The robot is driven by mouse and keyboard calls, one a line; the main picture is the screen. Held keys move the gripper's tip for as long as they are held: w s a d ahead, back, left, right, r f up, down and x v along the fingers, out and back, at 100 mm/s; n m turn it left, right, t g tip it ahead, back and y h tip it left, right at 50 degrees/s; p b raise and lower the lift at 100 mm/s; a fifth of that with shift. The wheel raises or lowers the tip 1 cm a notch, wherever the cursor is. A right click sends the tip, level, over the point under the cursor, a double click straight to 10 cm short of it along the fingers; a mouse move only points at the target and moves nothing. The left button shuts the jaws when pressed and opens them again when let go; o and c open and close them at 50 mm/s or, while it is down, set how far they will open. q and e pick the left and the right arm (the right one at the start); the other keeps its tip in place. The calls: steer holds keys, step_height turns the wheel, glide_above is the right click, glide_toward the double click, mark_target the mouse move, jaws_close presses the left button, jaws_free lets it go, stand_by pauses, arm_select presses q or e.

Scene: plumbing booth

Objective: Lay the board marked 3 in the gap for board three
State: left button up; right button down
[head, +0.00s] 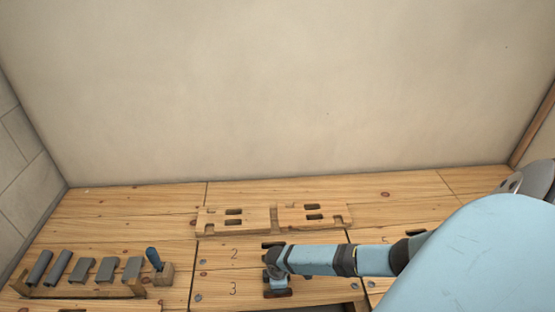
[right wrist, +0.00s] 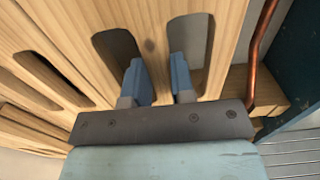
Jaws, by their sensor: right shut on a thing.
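The board marked 3 (head: 232,288) lies at the front centre in the head view, with the board marked 2 (head: 234,254) just behind it. My right gripper (head: 276,284) reaches down over the right part of board 3 and hides some of it. In the right wrist view my right gripper's fingers (right wrist: 160,82) sit in two oblong slots of a wooden board (right wrist: 153,45), shut on the strip of wood between them. Its number is hidden there. I cannot tell whether board 3 is raised or flush. My left gripper is not in view.
Two slotted wooden pieces (head: 222,229) (head: 328,223) lie at the back. A wooden rack with several grey pieces (head: 82,270) and a blue-handled tool (head: 153,257) are at the left. A copper pipe (right wrist: 262,45) shows in an opening beside the held board.

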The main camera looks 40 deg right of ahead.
steer(key=c, duration=0.9)
jaws_free()
steer(key=shift+f, duration=0.1)
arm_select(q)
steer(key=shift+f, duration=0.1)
arm_select(e)
steer(key=shift+r+p, duration=0.3)
steer(key=shift+r, duration=0.1)
step_height(320, 180, up, 5)
steer(key=p, duration=0.3)
steer(key=shift+r, duration=0.15)
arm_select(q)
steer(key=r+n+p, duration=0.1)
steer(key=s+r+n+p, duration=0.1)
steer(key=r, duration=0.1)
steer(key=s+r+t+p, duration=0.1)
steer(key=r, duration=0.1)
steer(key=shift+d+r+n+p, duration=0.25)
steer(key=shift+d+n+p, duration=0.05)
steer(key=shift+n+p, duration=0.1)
arm_select(e)
step_height(320, 180, up, 8)
steer(key=shift+f, duration=0.1)
